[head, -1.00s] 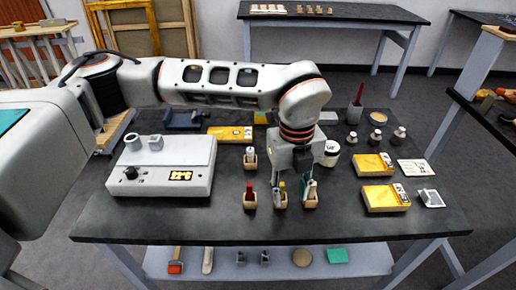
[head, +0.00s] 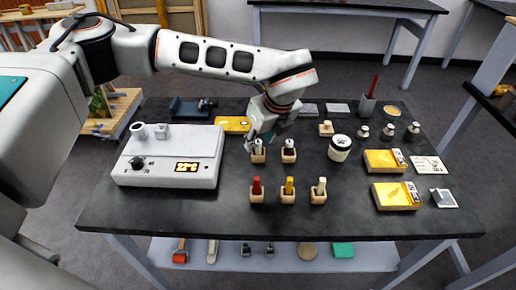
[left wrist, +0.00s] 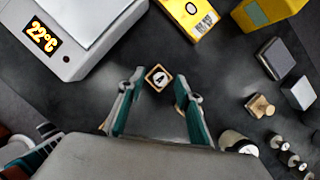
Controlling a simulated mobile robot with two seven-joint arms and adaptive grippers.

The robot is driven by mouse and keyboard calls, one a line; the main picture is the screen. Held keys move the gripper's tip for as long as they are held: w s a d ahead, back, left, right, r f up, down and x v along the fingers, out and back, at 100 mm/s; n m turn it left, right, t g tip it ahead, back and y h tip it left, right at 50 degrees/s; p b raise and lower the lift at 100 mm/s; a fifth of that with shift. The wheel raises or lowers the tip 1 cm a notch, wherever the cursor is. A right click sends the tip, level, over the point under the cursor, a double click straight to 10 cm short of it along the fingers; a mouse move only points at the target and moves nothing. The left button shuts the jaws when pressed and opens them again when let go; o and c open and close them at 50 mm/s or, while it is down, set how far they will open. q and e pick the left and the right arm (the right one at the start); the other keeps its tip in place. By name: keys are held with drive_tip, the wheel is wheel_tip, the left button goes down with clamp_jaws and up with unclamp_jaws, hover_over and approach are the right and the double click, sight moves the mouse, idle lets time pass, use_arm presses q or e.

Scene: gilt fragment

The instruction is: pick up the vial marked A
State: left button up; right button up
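The vial marked A (left wrist: 160,78) stands in a small wooden block in the left wrist view, its dark letter on a white top. It appears to be the pale-topped vial (head: 258,147) in the left block of the back pair in the head view. My left gripper (head: 263,136) is just above and behind it. In the left wrist view the gripper (left wrist: 157,88) is open, with teal-lined fingers spread and the vial seen between their tips; contact is not visible. My right gripper is not in view.
Another vial (head: 289,148) stands close to the right. Red (head: 256,187), yellow (head: 289,187) and pale (head: 320,188) vials stand in front. A white heater box (head: 170,158) is left, a white jar (head: 340,148) right. The table's front middle is clear.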

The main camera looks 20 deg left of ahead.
use_arm(q)
drive_tip(key=shift+w+a+f, duration=0.1)
drive_tip(key=shift+a+f, duration=0.05)
drive_tip(key=shift+f, duration=0.25)
clamp_jaws()
